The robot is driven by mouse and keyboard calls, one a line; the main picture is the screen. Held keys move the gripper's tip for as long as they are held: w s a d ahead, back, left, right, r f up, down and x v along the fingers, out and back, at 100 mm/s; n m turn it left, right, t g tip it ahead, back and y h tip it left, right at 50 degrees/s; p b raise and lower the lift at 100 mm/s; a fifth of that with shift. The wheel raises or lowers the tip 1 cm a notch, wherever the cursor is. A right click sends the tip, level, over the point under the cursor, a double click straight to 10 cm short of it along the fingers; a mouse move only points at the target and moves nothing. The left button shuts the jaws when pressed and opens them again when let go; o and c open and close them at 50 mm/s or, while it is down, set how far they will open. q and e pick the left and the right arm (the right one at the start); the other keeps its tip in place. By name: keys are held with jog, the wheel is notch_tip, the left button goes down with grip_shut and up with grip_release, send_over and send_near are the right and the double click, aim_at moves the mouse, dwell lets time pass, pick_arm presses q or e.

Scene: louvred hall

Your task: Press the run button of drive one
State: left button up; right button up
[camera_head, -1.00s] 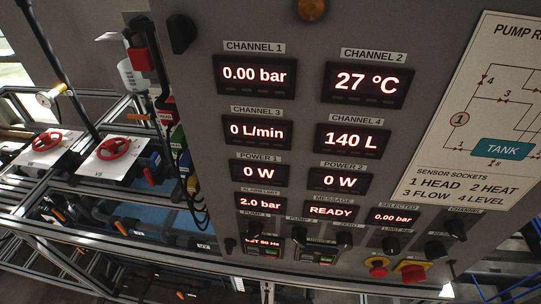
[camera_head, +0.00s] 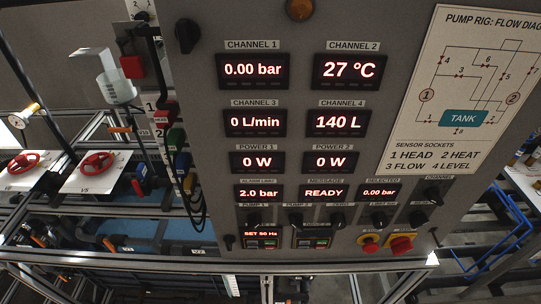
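The grey control panel (camera_head: 225,150) fills the middle of the head view. Two small drive units sit low on it. The left one (camera_head: 262,238), under the label PUMP 1, has a lit display reading SET 50 Hz. Small green and red keys show below that display, too small to read. The second drive unit (camera_head: 311,238) is just to its right, with similar small keys; its display is partly hidden by a dark knob. Neither of my grippers shows in this view.
Lit readouts, including READY (camera_head: 324,192), stand above the drives. Dark knobs (camera_head: 379,219) and a red switch on yellow (camera_head: 401,245) lie to the right. Hanging cables and a frame with red handwheels (camera_head: 97,162) are at left. A flow diagram (camera_head: 470,90) is at upper right.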

pick_arm(q)
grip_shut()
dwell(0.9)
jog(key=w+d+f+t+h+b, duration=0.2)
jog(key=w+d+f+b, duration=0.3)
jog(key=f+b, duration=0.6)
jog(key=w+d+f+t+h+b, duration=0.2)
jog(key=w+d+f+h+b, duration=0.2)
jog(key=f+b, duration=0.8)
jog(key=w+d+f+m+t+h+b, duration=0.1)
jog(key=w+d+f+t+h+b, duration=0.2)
jog(key=b, duration=2.1)
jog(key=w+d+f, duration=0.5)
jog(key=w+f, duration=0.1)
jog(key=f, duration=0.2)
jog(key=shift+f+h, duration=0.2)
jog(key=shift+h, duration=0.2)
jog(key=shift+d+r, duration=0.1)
